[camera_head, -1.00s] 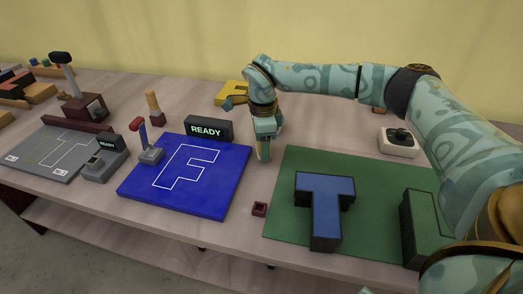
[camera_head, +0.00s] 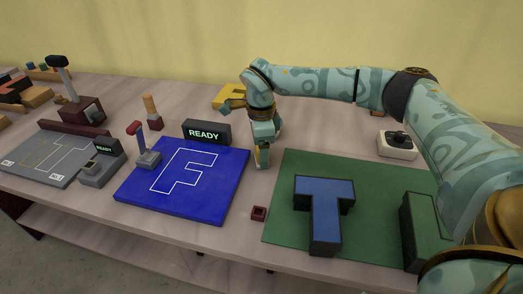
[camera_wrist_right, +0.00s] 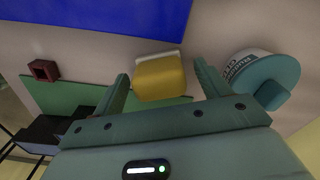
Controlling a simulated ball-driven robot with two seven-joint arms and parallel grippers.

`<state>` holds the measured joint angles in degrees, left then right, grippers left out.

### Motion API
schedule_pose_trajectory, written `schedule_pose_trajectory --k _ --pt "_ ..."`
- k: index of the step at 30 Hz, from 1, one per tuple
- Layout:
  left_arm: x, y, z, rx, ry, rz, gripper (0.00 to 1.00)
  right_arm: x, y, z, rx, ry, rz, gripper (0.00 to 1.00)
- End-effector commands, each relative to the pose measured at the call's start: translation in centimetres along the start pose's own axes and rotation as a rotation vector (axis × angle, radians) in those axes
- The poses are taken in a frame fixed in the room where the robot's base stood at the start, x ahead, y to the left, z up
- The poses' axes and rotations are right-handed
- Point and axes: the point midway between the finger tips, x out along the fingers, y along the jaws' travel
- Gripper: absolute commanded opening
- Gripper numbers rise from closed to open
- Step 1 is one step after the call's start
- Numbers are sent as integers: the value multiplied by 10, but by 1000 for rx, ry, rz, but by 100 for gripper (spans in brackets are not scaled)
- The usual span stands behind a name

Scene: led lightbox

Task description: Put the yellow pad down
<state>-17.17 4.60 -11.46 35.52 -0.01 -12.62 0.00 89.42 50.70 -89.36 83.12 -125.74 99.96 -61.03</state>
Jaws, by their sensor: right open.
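The yellow pad (camera_wrist_right: 160,78), a small yellow block with a white edge, shows in the right wrist view between the fingers of my right gripper (camera_wrist_right: 161,72). A gap shows on each side of it, so the fingers are apart from it. It appears to rest on the table, though its contact is not clear. In the head view my right gripper (camera_head: 262,158) is low over the table, between the blue board (camera_head: 215,205) and the green mat (camera_head: 285,215); the fingers mostly hide the pad there. My left gripper is out of view.
A dark red open box (camera_head: 259,213) lies near the green mat, which carries a blue T block (camera_head: 323,195). A READY display (camera_head: 206,132) stands behind the blue board. A round teal-and-white container (camera_wrist_right: 262,75) is close to my right finger in the wrist view.

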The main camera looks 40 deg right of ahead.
Motion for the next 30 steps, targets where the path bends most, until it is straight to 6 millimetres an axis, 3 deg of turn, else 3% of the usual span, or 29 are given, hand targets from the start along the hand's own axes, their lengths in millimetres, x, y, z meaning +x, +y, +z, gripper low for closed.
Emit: schedule_pose_trajectory --k 1,6,12,17,30 --pt "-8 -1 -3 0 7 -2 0 -19 0 0 -1 -4 -7 76" --pt "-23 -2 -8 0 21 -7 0 -62 0 0 0 -5 -7 76" --pt "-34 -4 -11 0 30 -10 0 -96 0 0 -1 -3 -5 76" --pt "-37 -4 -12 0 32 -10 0 -106 0 0 -1 -2 -2 76" --pt "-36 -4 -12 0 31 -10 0 -105 0 0 -1 -2 -1 76"
